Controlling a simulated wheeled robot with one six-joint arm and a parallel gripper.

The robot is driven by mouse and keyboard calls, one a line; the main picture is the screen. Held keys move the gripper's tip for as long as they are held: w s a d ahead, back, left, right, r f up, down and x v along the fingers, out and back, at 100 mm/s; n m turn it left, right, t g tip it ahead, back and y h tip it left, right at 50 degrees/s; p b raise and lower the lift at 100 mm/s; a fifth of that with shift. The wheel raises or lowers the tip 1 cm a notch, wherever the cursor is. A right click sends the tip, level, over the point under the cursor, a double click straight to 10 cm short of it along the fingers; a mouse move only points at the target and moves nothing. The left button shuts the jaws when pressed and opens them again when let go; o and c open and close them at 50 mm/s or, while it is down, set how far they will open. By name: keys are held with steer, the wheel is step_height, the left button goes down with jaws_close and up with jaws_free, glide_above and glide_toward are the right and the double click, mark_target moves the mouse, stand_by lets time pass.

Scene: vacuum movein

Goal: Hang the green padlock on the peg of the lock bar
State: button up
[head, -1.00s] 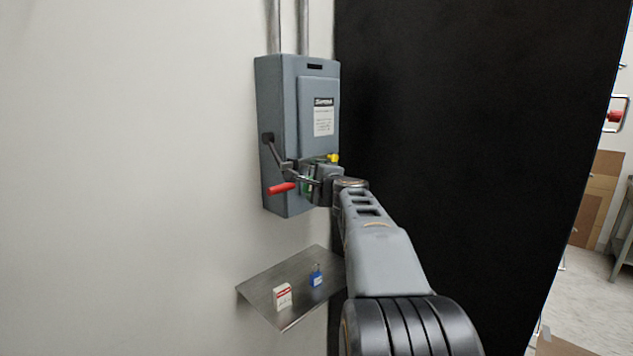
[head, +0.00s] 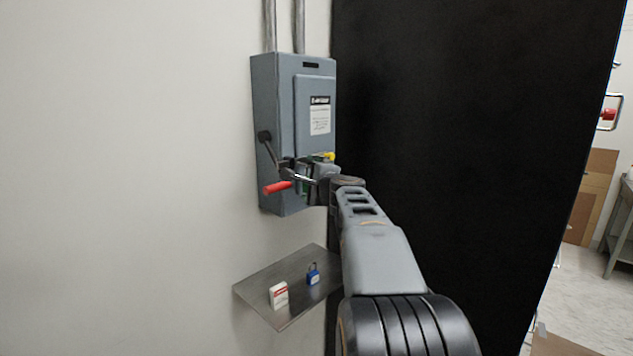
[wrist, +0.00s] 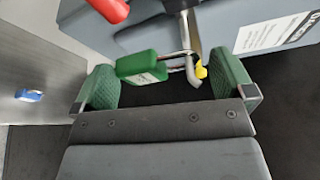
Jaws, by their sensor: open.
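The green padlock (wrist: 140,66) hangs by its metal shackle (wrist: 185,57), its body tilted to the left in the wrist view. The shackle passes at the yellow-tipped peg (wrist: 201,72) of the metal lock bar (wrist: 190,32); it looks looped around the peg, just behind the tip. In the head view my gripper (head: 308,183) is at the lower front of the grey switch box (head: 316,88), and the padlock is hard to tell from the pads.
Below, a metal shelf (head: 295,262) holds a blue padlock (head: 313,276) and a red-white box (head: 278,296). A black panel (head: 460,150) stands right.

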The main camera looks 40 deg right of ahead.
steer(key=b+v, duration=0.3)
steer(key=v, duration=1)
steer(key=shift+s, duration=0.35)
steer(key=s+a+f+n+g+y, duration=0.1)
steer(key=a+f+n+g+y, duration=0.15)
steer(key=f+n, duration=0.4)
steer(key=s+a+f+n+g+y, duration=0.1)
steer(key=a+f+n+g, duration=0.25)
steer(key=f, duration=0.65)
steer(key=s+a+f+n+g, duration=0.3)
steer(key=a+f+n, duration=0.3)
steer(key=a, duration=0.2)
steer(key=s+a+f+n+g, duration=0.3)
steer(key=s+a+f+n, duration=0.2)
steer(key=a+f+n, duration=0.1)
steer(key=a+f, duration=0.1)
steer(key=a, duration=0.1)
steer(key=shift+s+a+f+n+g, duration=0.3)
steer(key=shift+s+a+n, duration=0.05)
steer(key=shift+n, duration=0.05)
steer(key=shift+c, duration=0.4)
